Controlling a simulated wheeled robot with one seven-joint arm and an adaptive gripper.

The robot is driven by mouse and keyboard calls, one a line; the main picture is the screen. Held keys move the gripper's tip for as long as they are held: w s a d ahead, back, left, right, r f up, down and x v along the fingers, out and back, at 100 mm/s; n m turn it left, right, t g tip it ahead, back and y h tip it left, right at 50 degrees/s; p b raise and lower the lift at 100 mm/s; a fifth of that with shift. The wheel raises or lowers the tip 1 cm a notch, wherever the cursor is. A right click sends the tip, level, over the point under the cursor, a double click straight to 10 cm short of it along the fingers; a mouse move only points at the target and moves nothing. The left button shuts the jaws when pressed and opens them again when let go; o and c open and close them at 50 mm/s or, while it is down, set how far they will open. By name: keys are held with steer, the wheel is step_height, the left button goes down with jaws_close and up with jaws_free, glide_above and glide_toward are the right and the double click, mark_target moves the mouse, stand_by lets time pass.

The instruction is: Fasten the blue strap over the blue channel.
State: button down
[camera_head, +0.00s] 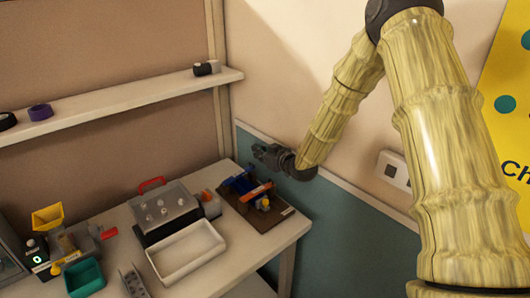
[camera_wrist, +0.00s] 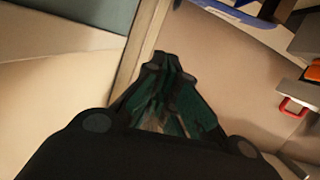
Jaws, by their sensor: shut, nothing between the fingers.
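A dark board (camera_head: 268,220) lies at the right end of the workbench with a small blue and orange assembly on it. At this size I cannot tell which blue part is the strap and which is the channel. My gripper (camera_head: 262,152) is above and behind the board, apart from it, near the wall. In the wrist view my gripper (camera_wrist: 162,58) is shut and empty, with a blue strip (camera_wrist: 238,13) at the top edge.
A grey case with a red handle (camera_head: 152,184) and a white tray (camera_head: 188,252) stand left of the board. A teal bin (camera_head: 84,278) and yellow hopper (camera_head: 47,217) are further left. A shelf (camera_head: 120,98) runs above the bench. The wall is close behind my gripper.

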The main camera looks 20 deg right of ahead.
mark_target(239, 173)
steer(key=w+f+p, duration=0.3)
steer(key=w+f, duration=0.1)
steer(key=f, duration=0.1)
steer(key=shift+a, duration=0.45)
steer(key=shift+w, duration=0.1)
steer(key=shift+w+d+f+b, duration=0.1)
steer(key=shift+d+f+b, duration=0.15)
steer(key=shift+f+b, duration=0.25)
steer(key=shift+d+f+b, duration=0.2)
steer(key=shift+f+b, duration=0.2)
steer(key=shift+b, duration=0.1)
